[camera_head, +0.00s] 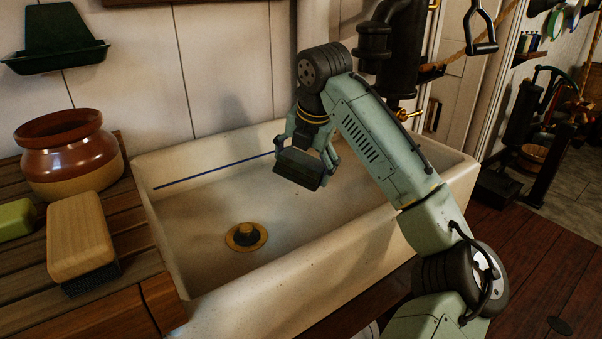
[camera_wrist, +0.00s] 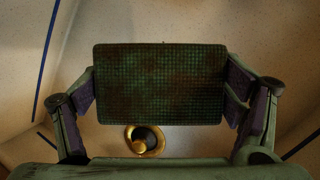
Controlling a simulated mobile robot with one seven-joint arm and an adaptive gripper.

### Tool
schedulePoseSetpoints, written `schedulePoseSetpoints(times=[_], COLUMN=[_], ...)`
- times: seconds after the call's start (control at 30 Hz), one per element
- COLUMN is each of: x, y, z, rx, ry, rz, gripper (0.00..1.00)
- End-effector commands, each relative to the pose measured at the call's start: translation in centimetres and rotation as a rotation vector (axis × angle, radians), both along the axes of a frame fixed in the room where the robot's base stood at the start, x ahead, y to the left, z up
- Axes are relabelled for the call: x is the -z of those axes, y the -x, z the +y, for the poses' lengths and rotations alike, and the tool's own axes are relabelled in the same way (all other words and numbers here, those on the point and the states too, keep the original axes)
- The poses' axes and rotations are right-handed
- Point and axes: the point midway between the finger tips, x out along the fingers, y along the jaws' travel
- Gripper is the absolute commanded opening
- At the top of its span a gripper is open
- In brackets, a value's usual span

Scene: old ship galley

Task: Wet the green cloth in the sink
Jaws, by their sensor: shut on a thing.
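The green cloth (camera_head: 299,169) is a dark green folded pad with a fine check and brownish patches. My gripper (camera_head: 306,160) is shut on it, with one finger at each side edge. In the wrist view the cloth (camera_wrist: 160,85) lies flat across between the fingers. The sink (camera_head: 212,293) is a wide pale basin with a blue line along its inner back wall. The cloth hangs over the basin, apart from the brass drain (camera_head: 246,237), which shows below the cloth in the wrist view (camera_wrist: 145,141). No water is visible in the basin.
A black pump (camera_head: 394,45) with a brass tap (camera_head: 406,114) stands behind the sink's right end. On the wooden counter at left are a brown jar (camera_head: 72,158), a wooden brush (camera_head: 80,238) and green soap (camera_head: 16,218). The basin's left part is clear.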

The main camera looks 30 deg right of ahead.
Motion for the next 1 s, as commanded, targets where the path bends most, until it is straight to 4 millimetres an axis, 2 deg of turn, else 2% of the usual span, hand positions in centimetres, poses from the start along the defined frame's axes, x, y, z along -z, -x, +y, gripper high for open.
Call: schedulePoseSetpoints(times=[0.03,1.0], x=[-0.9,-8.6], y=[0.0,0.0], z=[0.0,0.0], rx=[-0.001,-0.001], ry=[-0.001,-0.001], rz=[-0.002,-0.002], gripper=[0.56,0.56])
